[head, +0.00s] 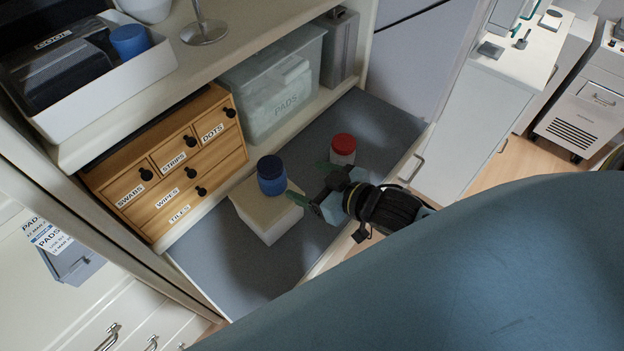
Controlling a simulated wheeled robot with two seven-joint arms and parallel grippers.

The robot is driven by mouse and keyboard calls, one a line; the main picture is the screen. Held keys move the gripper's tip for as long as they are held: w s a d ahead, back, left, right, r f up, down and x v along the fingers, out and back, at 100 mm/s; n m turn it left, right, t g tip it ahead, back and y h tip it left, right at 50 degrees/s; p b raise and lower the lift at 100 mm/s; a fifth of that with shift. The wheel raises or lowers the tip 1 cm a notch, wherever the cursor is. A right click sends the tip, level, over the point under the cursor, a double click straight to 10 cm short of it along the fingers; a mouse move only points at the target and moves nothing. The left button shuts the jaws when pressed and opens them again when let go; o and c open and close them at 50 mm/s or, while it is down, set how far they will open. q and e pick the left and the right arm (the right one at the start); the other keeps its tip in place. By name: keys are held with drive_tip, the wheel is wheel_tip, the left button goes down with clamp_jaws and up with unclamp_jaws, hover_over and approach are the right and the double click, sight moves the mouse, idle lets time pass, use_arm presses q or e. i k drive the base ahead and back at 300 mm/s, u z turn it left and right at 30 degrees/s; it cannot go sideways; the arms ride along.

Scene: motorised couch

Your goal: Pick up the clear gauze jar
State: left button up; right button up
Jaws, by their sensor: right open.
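A jar with a red lid and a pale, see-through-looking body (343,150) stands in the open grey-floored drawer; it looks like the clear gauze jar, though I can read no label on it. A dark blue jar (271,177) stands upright on a pale box (265,211) in the same drawer. My right gripper (309,183) is open and empty, its green-tipped fingers spread and pointing left. One fingertip is close to the blue jar, the other is just below and left of the red-lidded jar. I cannot tell whether either touches. My left gripper is not in view.
A wooden drawer unit (175,168) and a clear PADS bin (272,85) stand on the shelf behind. The drawer's front wall (335,254) runs under my right arm. A large blue padded surface (470,275) fills the lower right. Bare drawer floor (385,128) shows right of the red-lidded jar.

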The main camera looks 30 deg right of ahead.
sight(334, 157)
drive_tip(key=z, duration=1.25)
